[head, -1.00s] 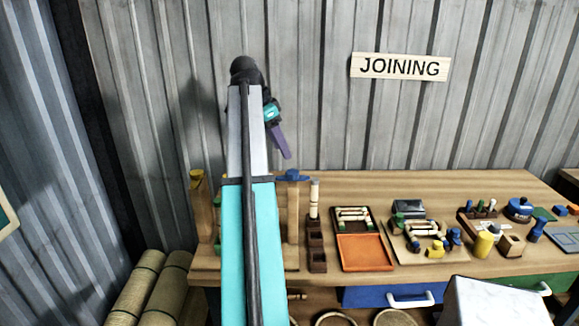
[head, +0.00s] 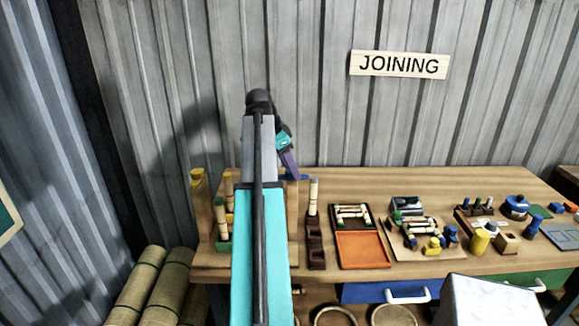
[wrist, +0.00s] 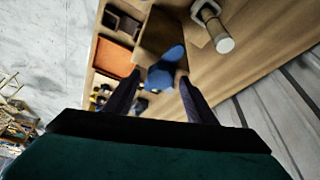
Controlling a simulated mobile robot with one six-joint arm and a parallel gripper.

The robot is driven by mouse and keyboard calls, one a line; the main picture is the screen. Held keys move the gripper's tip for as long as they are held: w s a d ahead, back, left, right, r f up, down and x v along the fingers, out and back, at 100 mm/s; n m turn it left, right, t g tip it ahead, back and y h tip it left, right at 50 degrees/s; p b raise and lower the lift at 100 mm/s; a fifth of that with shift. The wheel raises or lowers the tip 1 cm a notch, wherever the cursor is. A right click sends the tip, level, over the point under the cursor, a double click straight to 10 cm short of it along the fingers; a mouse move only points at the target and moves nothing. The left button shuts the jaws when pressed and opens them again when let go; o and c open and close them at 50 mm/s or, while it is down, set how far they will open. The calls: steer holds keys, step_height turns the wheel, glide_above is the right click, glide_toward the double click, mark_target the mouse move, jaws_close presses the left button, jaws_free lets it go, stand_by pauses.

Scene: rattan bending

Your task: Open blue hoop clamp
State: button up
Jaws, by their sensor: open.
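The blue hoop clamp (head: 299,177) sits on top of a wooden post at the left end of the bench, partly hidden behind my gripper in the head view. My gripper (head: 291,172) has purple fingers and points down at the clamp. In the wrist view the blue clamp (wrist: 166,69) lies on the wooden post top, between and just beyond my two open fingertips (wrist: 158,82). I cannot tell whether either finger touches it. Nothing is held. My arm hides part of the post in the head view.
A yellow-topped post (head: 198,182) stands to the left. A dark block stand (head: 315,240) with an upright cane piece, an orange tray (head: 362,251) and several small parts lie to the right. The corrugated wall (head: 330,100) rises close behind the bench.

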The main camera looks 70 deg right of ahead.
steer(key=c, duration=1)
steer(key=shift+c, duration=0.2)
steer(key=shift+a+n, duration=0.1)
steer(key=shift+n, duration=0.3)
steer(key=n+t, duration=0.1)
steer(key=n, duration=0.2)
steer(key=shift+s+a+h, duration=0.1)
steer(key=shift+s+h, duration=0.05)
steer(key=shift+h, duration=0.25)
steer(key=n+t, duration=0.2)
steer(key=n, duration=0.3)
steer(key=shift+s+p, duration=0.15)
steer(key=shift+p, duration=0.2)
steer(key=n+t, duration=0.2)
steer(key=n, duration=0.3)
steer(key=shift+s+p, duration=0.15)
steer(key=shift+p, duration=0.2)
steer(key=shift+s+n+t+y, duration=0.1)
steer(key=shift+n+t+y, duration=0.45)
steer(key=shift+n, duration=1.45)
steer(key=shift+t, duration=0.25)
